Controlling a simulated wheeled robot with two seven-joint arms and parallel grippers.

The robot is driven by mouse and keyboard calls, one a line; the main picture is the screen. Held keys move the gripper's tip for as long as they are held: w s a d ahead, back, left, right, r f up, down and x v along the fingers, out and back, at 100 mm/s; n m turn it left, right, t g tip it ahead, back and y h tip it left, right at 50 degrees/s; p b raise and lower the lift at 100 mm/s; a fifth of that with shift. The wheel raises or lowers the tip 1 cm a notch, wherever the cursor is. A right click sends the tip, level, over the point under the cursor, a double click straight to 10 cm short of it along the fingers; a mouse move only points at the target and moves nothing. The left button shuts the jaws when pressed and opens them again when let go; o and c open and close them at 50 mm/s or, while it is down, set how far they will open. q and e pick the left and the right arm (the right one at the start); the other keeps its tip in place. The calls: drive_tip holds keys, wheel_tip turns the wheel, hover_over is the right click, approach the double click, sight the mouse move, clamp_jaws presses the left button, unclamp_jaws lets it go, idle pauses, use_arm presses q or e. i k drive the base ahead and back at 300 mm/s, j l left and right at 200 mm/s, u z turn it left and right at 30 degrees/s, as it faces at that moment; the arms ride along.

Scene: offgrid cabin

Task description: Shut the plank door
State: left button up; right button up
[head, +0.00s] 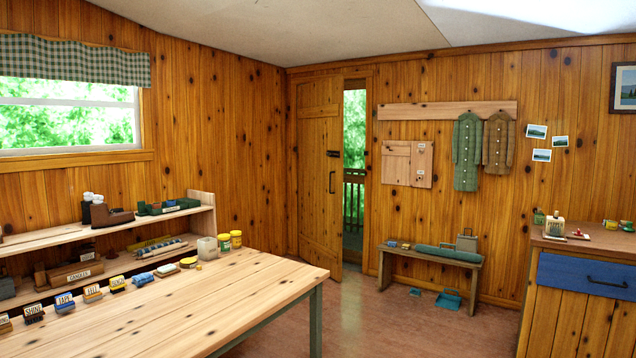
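The plank door (319,180) is in the far wall near the left corner, in the head view. It is hinged on its left side and stands partly open, swung into the room. A dark vertical handle (332,182) and a dark latch (333,154) are near its right edge. The gap to its right shows green trees and a porch railing (354,176) outside. Neither of my grippers shows in this view.
A long wooden table (230,300) with labelled items fills the front left. A shelf unit (110,232) stands behind it. A low bench (430,256) is right of the door, with a blue dustpan (448,299) beneath. A cabinet (585,285) stands at right. The floor between is clear.

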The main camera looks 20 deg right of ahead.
sight(320, 110)
drive_tip(key=i+z, duration=0.25)
drive_tip(key=i, duration=0.15)
drive_tip(key=i+j+z, duration=0.15)
drive_tip(key=i+z, duration=0.15)
drive_tip(key=i+l+z, duration=0.15)
drive_tip(key=i+z, duration=0.65)
drive_tip(key=i+j+z, duration=0.2)
drive_tip(key=i+z, duration=0.2)
drive_tip(key=i, duration=0.15)
drive_tip(key=i+z, duration=0.1)
drive_tip(key=i, duration=1.35)
drive_tip(key=i+u, duration=0.2)
drive_tip(key=i, duration=0.5)
drive_tip(key=i+l+u, duration=0.2)
drive_tip(key=i, duration=0.5)
drive_tip(key=i+l+u, duration=0.15)
drive_tip(key=i+u, duration=0.3)
drive_tip(key=i, duration=0.95)
drive_tip(key=i+j+u, duration=0.1)
drive_tip(key=i+u, duration=1.05)
drive_tip(key=i+j+u, duration=0.1)
drive_tip(key=i+u, duration=0.25)
drive_tip(key=i, duration=0.4)
